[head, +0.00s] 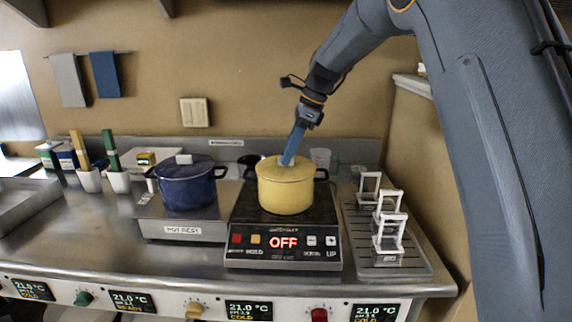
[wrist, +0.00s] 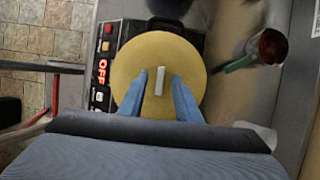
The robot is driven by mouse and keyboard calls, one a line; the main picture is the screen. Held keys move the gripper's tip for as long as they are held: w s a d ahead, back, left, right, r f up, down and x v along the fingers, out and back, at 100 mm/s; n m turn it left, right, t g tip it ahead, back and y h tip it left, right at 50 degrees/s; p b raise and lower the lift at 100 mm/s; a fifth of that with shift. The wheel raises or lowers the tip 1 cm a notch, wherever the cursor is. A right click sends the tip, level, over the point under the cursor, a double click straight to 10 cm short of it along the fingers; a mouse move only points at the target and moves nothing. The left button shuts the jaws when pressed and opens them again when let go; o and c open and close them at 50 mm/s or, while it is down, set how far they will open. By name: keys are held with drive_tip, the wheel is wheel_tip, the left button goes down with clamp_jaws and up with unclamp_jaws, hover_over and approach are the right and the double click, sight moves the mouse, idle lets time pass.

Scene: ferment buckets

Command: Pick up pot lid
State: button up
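A yellow pot (head: 285,192) stands on the black cooker, with a yellow pot lid (head: 272,170) on it. In the wrist view the yellow lid (wrist: 150,50) is a round disc with a pale bar-shaped knob (wrist: 159,84) in its middle. My gripper (head: 287,162) points down at the lid from above. In the wrist view my gripper (wrist: 159,77) has its two blue fingers apart, one on each side of the knob, with gaps to it. In the head view the fingers hide most of the knob.
A dark blue pot (head: 187,190) with its own lid and pale knob stands left on a "POT REST" block (head: 182,230). The cooker (head: 283,255) shows "OFF". White frames (head: 388,232) stand on a ribbed tray at right. Cups with green and tan handles stand at left.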

drive_tip(key=shift+f, duration=0.25)
clamp_jaws()
drive_tip(key=shift+r, duration=0.15)
